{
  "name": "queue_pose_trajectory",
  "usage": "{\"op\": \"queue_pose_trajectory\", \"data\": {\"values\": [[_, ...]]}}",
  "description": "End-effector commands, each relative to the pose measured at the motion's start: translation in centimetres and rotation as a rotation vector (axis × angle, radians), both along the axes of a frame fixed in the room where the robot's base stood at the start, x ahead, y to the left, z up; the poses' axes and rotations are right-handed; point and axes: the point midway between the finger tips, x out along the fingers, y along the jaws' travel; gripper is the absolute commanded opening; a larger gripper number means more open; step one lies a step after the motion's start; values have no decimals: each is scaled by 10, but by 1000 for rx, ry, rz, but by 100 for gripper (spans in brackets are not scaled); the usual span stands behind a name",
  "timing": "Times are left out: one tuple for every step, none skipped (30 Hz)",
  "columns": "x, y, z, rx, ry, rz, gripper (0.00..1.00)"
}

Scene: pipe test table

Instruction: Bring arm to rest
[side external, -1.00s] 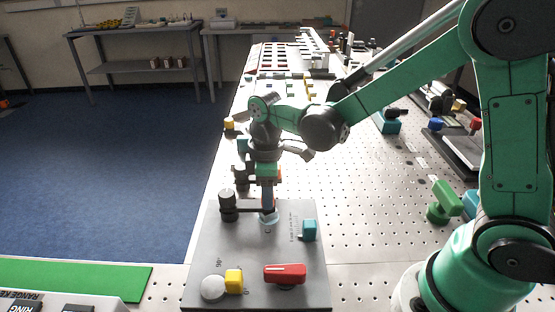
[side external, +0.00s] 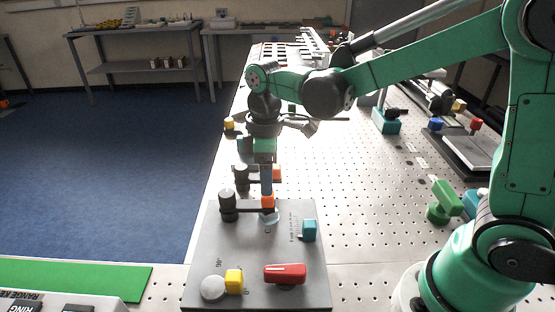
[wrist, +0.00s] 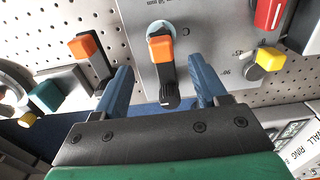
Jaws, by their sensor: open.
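My gripper (wrist: 158,88) is open, with its two blue fingers apart in the wrist view. Between and beyond the fingertips is a dark lever with an orange block (wrist: 161,48) on a light blue round base (wrist: 160,28). Nothing is held. In the side external view my gripper (side external: 266,185) points down just above the orange block (side external: 268,200). The dark lever (side external: 245,208) lies across to a black knob (side external: 228,207) at its left.
The grey panel (side external: 205,262) also carries a red handle (side external: 285,273), a yellow block (side external: 234,281) and a teal block (side external: 309,230). A green valve (side external: 446,201) stands at the right. Bare perforated table (side external: 370,200) lies between.

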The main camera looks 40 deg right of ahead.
Motion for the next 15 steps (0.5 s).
{"op": "queue_pose_trajectory", "data": {"values": [[0,0,5,0,0,0,66],[0,0,7,0,0,0,66],[0,0,9,0,0,0,66],[0,0,10,0,0,0,66],[0,0,11,0,0,0,66],[0,0,12,0,0,0,66],[0,0,12,0,0,0,66],[0,0,12,0,0,0,66],[0,0,12,0,0,0,66],[0,0,12,0,0,0,66],[0,0,12,0,0,0,66],[0,0,12,0,0,0,66],[0,0,12,0,0,0,66],[-1,0,12,0,-1,-2,66],[-1,-1,13,1,-6,-8,66]]}}
